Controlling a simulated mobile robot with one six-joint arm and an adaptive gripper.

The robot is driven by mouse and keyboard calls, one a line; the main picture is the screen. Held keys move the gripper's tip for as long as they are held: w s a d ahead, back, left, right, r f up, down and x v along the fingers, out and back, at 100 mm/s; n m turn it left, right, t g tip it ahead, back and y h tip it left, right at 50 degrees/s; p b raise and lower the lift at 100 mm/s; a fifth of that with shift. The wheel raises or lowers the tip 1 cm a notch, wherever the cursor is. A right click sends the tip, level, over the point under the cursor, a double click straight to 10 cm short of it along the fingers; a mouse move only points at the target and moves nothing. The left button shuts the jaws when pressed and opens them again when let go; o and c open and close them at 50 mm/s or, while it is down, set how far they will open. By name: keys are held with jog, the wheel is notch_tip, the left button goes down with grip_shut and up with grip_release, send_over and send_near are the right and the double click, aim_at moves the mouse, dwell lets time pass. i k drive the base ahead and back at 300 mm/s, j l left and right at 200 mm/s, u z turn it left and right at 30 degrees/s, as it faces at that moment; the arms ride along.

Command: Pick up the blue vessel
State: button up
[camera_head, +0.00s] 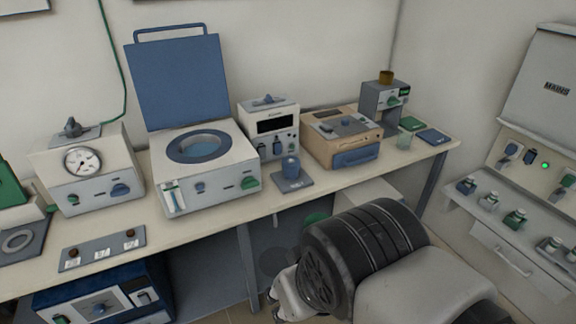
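A small blue vessel (291,168) stands upright on a flat grey-blue pad (303,184) on the bench. It is near the bench's front edge, just right of the device with the raised blue lid. My arm's large black and light-grey links fill the lower middle and right, in front of and below the bench. What looks like my gripper (283,297) shows only partly at the lower left end of the arm, below bench height. It is apart from the vessel. Its fingers are too hidden to tell whether they are open or shut.
The lidded device (205,172) stands left of the vessel. A white box with a dark display (275,126) stands behind it, and a tan device (341,138) to its right. A gauge unit (87,170) is farther left. A shelf with small bottles (515,218) runs along the right wall.

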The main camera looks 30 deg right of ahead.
aim_at(288, 175)
jog(key=i+l+z, duration=0.1)
jog(key=z, duration=0.3)
jog(key=i+z, duration=0.6)
jog(key=z, duration=0.2)
jog(key=i+j+z, duration=0.15)
jog(key=z, duration=0.25)
jog(key=i+j, duration=0.55)
jog(key=i, duration=0.15)
jog(key=z, duration=0.05)
